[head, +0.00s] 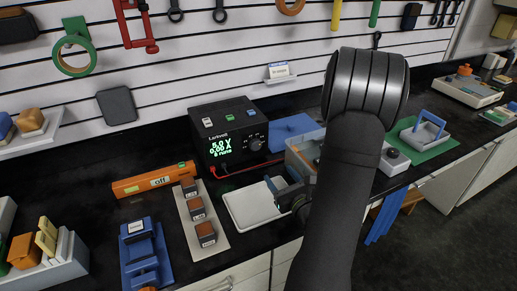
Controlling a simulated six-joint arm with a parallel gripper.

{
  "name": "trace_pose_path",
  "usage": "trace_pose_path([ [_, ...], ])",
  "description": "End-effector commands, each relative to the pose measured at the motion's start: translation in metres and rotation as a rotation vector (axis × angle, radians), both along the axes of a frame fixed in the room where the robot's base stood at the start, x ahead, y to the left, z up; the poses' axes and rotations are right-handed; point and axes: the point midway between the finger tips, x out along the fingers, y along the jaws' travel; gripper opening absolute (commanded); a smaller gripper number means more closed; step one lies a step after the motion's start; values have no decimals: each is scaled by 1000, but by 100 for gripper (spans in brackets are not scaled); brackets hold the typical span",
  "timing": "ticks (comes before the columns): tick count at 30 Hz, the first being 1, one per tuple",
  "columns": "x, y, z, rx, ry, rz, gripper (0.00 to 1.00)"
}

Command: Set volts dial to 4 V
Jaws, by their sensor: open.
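The black power supply (228,130), labelled Larkvolt, stands on the dark bench against the slatted wall. Its green display (221,146) seems to read 5.0 on the top line and 0.00 below; the small text is blurred. A round dark dial (255,144) sits right of the display; its marks are too small to read. My arm crosses the right middle of the view. My gripper (285,191) shows only partly at the arm's left edge, over the white tray, below and right of the power supply. It is open and apart from the dial.
A white tray (248,212) lies in front of the supply, with a red lead nearby. An orange bar marked off (153,180), a strip with several small blocks (187,222) and a blue fixture (143,255) lie left. A clear bin (300,152) stands right.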

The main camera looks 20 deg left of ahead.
Motion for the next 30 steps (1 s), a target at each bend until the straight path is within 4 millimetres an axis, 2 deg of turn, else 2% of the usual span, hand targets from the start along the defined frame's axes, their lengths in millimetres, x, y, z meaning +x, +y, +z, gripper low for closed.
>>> trace_pose_path([
  [18,89,91,0,0,-3,5,60],
  [24,106,107,0,-2,-1,3,60],
  [30,111,112,0,-1,-1,2,60],
])
